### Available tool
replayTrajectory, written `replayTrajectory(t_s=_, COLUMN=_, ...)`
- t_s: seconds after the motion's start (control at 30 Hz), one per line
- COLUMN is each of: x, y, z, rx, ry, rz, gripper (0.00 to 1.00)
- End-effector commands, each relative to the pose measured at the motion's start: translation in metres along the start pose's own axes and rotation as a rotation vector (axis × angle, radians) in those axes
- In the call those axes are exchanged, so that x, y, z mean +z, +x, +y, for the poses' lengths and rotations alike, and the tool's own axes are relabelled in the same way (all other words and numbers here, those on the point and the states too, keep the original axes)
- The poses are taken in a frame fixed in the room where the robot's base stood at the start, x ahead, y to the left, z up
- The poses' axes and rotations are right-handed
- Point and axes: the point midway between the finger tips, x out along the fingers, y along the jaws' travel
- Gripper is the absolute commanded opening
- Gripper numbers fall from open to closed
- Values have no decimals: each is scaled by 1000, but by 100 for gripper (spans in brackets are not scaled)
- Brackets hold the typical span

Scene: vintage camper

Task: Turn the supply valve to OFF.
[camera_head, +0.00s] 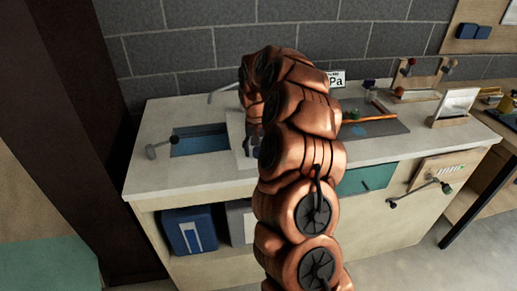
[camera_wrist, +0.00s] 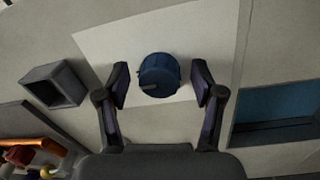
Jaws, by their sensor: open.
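My gripper (camera_wrist: 161,82) is open in the wrist view, with one finger on each side of a dark blue round object (camera_wrist: 160,70). A small dark bar or tab shows at that object's lower edge. It stands on a pale sheet or plate (camera_wrist: 205,35), and gaps show between it and both fingers. I cannot tell whether it is the supply valve. In the head view my arm hides most of the gripper and this object. No readable supply label shows.
The counter (camera_head: 155,180) has a blue basin (camera_head: 200,140), with a grey lever (camera_head: 158,148) left of it. A dark mat (camera_head: 385,124) with tools lies right of my arm. A grey open box (camera_wrist: 54,84) is left of the gripper in the wrist view.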

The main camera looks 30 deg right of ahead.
Motion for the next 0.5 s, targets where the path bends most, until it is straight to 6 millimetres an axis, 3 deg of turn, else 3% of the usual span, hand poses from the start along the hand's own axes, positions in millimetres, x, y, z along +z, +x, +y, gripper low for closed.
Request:
replayTrajectory(t_s=0.07, x=0, y=0, z=0, rx=0, ry=0, rz=1, gripper=67)
replayTrajectory(t_s=0.5, x=0, y=-1, z=0, rx=-1, ry=0, rz=1, gripper=23)
